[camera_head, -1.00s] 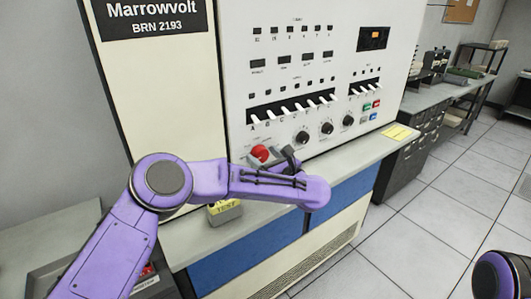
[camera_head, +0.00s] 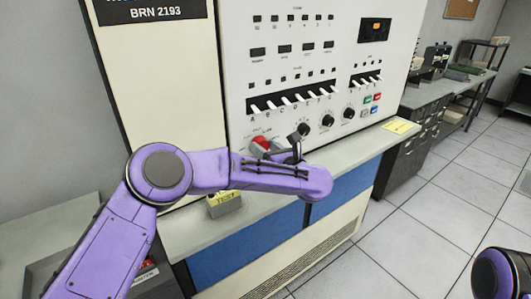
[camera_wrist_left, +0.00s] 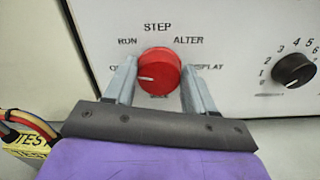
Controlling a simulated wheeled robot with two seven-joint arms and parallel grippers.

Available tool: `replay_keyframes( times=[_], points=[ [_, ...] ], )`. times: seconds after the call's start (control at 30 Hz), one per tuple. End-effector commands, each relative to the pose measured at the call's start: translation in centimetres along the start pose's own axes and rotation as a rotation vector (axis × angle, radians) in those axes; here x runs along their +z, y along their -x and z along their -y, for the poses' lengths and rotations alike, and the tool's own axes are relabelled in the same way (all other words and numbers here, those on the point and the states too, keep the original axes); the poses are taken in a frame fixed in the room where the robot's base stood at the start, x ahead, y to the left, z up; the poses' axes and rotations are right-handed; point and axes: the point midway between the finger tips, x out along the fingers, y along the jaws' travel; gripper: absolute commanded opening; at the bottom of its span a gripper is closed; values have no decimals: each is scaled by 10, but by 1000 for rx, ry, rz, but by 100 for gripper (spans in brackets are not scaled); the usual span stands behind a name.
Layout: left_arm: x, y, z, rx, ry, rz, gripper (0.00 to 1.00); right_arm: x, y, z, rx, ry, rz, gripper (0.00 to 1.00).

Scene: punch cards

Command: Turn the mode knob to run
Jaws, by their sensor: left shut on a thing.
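The red mode knob (camera_head: 261,142) sits low on the white panel, partly behind my left gripper (camera_head: 286,146) in the head view. In the left wrist view the knob (camera_wrist_left: 160,66) is between the two grey fingers of my left gripper (camera_wrist_left: 158,72), which is shut on it. The knob's white pointer line points left, slightly downward, toward the partly hidden label at left. The RUN label (camera_wrist_left: 127,41) is at the knob's upper left, with STEP above and ALTER at upper right. My right gripper is out of view.
Black rotary knobs (camera_head: 327,122) and a row of white switches (camera_head: 292,100) are on the panel. A yellow TEST box (camera_head: 224,203) stands on the ledge below. A yellow note (camera_head: 402,126) lies on the ledge at right. Open floor is at right.

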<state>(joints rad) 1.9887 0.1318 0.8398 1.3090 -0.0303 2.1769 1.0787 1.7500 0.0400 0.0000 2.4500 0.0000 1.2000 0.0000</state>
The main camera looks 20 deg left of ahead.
Motion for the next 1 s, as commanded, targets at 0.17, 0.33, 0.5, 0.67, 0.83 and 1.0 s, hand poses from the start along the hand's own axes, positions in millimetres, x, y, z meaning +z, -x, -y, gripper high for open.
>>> replay_keyframes(
  times=[0.17,0.33,0.5,0.67,0.83,1.0],
  points=[
    [-4,1,2,0,-151,1,24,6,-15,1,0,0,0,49],
    [-4,0,2,0,-293,0,24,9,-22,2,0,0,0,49],
    [-3,1,3,0,-413,-2,24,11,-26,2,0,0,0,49],
    [-3,0,3,0,-499,-2,24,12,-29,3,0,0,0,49],
    [-3,0,3,0,-555,-3,24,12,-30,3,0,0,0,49],
    [-3,0,3,0,-583,-3,24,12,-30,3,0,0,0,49]
  ],
)
